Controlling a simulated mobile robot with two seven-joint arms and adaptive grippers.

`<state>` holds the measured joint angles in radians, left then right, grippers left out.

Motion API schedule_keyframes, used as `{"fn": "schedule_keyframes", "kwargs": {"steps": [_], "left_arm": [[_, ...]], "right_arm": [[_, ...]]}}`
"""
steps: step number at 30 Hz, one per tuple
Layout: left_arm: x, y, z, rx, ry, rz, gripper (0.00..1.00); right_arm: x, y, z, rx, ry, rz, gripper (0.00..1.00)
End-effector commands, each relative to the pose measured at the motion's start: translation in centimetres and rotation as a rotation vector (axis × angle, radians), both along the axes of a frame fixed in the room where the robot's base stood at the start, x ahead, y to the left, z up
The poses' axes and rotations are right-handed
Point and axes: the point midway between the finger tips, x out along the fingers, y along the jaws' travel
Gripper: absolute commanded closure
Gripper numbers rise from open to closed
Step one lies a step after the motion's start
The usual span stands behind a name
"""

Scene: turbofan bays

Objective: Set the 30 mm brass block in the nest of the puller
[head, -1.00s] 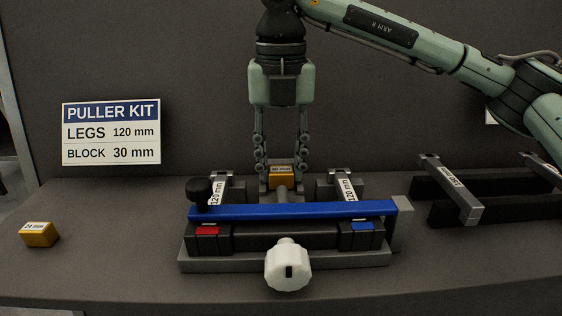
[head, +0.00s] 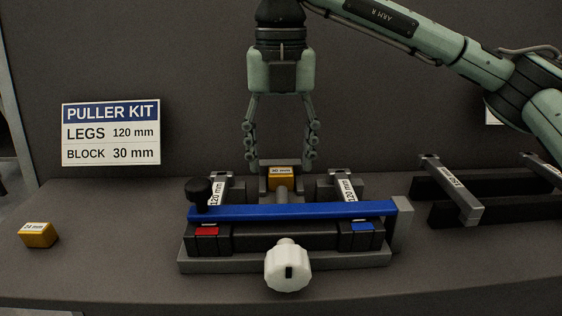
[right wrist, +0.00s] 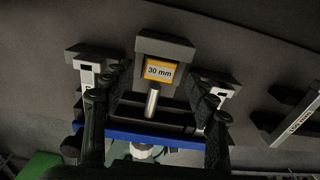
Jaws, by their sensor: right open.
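The 30 mm brass block (head: 281,181) sits in the grey nest (head: 264,184) at the back of the puller, its label facing up. It also shows in the right wrist view (right wrist: 159,71), with the nest's grey walls (right wrist: 165,46) around it. The puller (head: 290,211) has a blue bar, a white knob (head: 289,266) in front and a leg marked 120 mm on each side. My right gripper (head: 281,167) is open just above the block, fingers apart on either side and clear of it. My left gripper is not in view.
A 24 mm brass block (head: 38,235) lies at the far left of the table. Other legs (head: 450,190) rest on a dark rack at the right. A sign (head: 111,132) reads legs 120 mm, block 30 mm. The table between the loose block and puller is clear.

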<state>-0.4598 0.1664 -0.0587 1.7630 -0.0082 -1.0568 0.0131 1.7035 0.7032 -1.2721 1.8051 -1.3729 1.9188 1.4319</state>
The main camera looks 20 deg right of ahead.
Motion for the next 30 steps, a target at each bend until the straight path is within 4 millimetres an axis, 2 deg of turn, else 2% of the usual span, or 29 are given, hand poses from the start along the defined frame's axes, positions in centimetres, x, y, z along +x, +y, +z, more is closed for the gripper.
{"fn": "schedule_keyframes", "kwargs": {"steps": [6, 12, 20, 30], "left_arm": [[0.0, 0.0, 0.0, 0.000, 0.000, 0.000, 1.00], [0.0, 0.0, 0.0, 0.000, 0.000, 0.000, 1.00], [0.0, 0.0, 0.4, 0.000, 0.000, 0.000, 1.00], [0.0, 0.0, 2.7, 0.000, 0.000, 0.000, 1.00]], "right_arm": [[0.1, 0.1, 5.0, 0.002, -0.005, -0.001, 0.42], [0.1, 0.0, 8.6, 0.000, -0.004, -0.002, 0.42], [0.0, 0.0, 10.6, 0.001, -0.001, 0.000, 0.42], [0.0, 0.0, 13.2, 0.001, -0.001, 0.000, 0.42]]}}
